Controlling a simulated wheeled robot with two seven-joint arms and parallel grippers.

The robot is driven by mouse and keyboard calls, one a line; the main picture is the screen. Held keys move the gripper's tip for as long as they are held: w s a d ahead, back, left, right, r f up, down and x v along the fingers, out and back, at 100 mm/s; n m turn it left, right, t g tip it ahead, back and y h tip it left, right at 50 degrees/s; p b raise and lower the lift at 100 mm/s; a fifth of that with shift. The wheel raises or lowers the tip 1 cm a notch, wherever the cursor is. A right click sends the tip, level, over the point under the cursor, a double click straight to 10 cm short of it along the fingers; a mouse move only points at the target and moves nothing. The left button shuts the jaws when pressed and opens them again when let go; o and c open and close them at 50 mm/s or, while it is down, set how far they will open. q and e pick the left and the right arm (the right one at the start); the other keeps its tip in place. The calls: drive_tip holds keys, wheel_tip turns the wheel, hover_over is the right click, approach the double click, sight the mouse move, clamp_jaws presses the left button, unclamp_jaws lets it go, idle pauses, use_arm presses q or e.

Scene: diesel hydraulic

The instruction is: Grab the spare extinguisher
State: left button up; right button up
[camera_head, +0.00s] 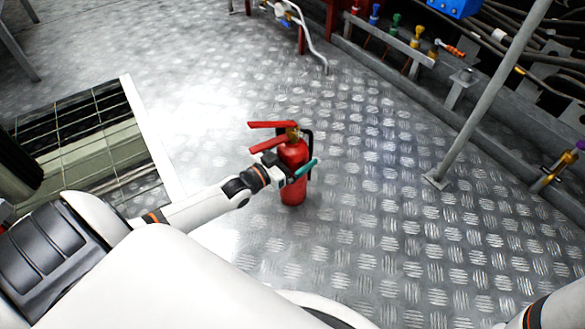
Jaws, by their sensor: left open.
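A red fire extinguisher (293,191) stands upright on the metal tread-plate floor in the middle of the head view. It has red lever handles at its top and a black hose on its right side. My left gripper (301,170) is at the upper body of the extinguisher. It is open, with a teal fingertip showing across the front of the red cylinder. The other finger is partly hidden, and I cannot tell whether either finger touches the cylinder. Part of my right arm shows at the lower right corner, but its gripper is outside the view.
A grated floor opening (75,140) with a pale edge lies to the left. A grey slanted post (490,95) stands on the floor at the right. Pipes and coloured valves (418,33) line the upper right. The floor around the extinguisher is clear.

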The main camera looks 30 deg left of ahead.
use_arm(q)
drive_tip(key=shift+c, duration=0.6)
drive_tip(key=c, duration=1.8)
drive_tip(key=shift+w+r, duration=0.1)
drive_tip(key=shift+r, duration=0.2)
drive_tip(key=shift+c, duration=0.6)
